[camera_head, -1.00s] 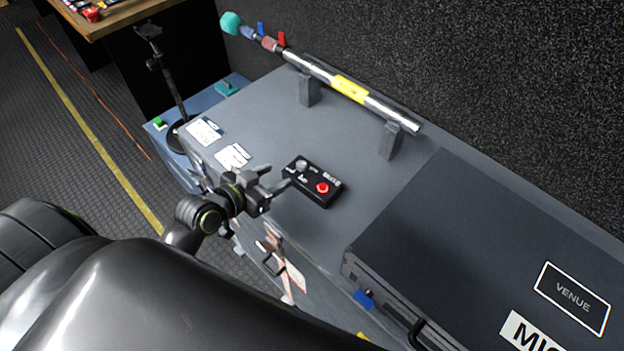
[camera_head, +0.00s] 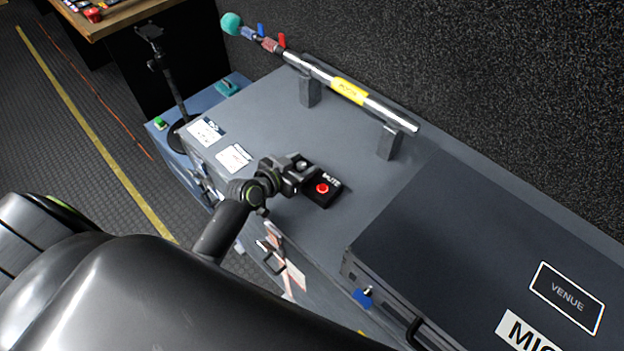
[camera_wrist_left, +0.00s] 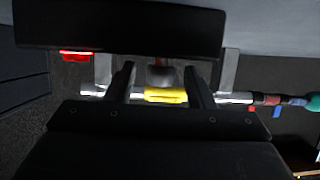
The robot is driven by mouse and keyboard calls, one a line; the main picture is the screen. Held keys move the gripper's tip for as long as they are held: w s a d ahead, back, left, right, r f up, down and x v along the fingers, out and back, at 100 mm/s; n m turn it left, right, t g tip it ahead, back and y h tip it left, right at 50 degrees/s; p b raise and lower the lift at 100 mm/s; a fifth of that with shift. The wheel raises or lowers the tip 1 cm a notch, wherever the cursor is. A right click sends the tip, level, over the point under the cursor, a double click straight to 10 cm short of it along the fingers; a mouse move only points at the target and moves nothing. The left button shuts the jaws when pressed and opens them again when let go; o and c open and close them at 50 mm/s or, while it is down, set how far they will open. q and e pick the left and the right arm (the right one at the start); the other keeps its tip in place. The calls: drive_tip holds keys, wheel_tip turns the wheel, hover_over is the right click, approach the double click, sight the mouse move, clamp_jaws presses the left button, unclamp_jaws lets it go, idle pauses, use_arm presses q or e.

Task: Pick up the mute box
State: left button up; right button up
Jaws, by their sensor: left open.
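The mute box (camera_head: 326,197) is a small black box with a red button and the white word MUTE. It lies on the grey case top, left of the dark equipment case. My left gripper (camera_head: 301,168) is open at the box's left end and hides part of it. In the left wrist view the box (camera_wrist_left: 120,25) shows as a dark bar with its red button at one side. There the gripper's two fingers (camera_wrist_left: 163,84) stand apart, with a rounded grey knob of the box between them in the picture. Contact cannot be told. My right gripper is not in view.
A chrome microphone pole (camera_head: 350,91) with a yellow label rests on two grey supports behind the box. The dark equipment case (camera_head: 470,240) stands at right. Paper labels (camera_head: 234,158) and a black stand (camera_head: 173,85) are at left.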

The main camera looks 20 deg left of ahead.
use_arm(q)
drive_tip(key=shift+w, duration=0.1)
clamp_jaws()
idle(0.3)
